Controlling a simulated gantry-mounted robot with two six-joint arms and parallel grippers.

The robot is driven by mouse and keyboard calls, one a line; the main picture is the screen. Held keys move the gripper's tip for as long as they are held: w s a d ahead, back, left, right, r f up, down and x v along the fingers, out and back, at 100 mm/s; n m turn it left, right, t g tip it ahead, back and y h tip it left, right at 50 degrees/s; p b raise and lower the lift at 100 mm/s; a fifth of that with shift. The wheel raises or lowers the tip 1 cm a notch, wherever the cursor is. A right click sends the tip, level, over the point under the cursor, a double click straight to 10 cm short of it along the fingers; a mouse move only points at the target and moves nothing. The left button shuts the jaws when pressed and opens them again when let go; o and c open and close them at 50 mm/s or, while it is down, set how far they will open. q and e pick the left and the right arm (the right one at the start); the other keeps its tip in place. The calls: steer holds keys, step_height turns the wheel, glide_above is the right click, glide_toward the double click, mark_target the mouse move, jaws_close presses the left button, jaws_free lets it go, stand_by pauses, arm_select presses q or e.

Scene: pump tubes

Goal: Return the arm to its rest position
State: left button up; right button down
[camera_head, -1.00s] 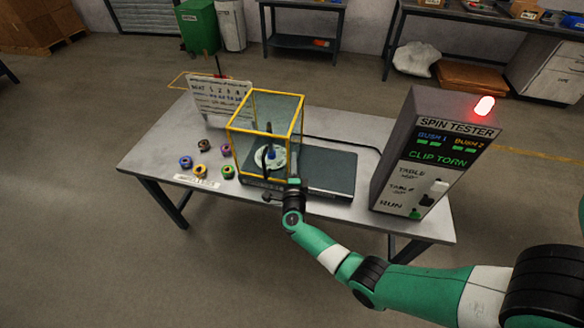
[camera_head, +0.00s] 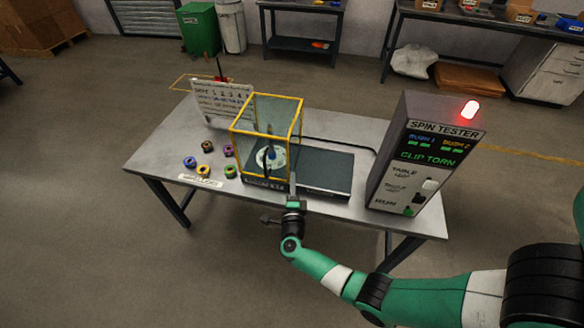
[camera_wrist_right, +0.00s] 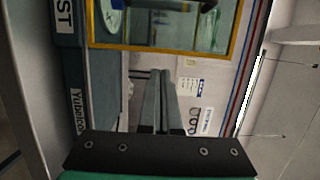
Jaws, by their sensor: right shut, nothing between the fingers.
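My right gripper (camera_head: 292,180) points away from me at the table's front edge, just in front of the yellow-framed glass chamber (camera_head: 266,100). Its fingers are shut with nothing between them; in the right wrist view the fingers (camera_wrist_right: 160,90) lie close together. My right arm (camera_head: 330,268) comes in from the lower right. Inside the chamber stands a pale round turntable (camera_head: 265,164) with a dark upright part; part of it shows in the wrist view (camera_wrist_right: 109,14). My left gripper is not in view.
The spin tester (camera_head: 425,155) stands at the table's right, with a red lamp lit and "CLIP TORN" on its display. Several coloured rings (camera_head: 190,162) lie at the left. A lettered board (camera_head: 222,103) stands behind them. Open floor lies in front of the table (camera_head: 160,155).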

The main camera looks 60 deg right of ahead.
steer(key=shift+v, duration=0.75)
steer(key=shift+d, duration=0.1)
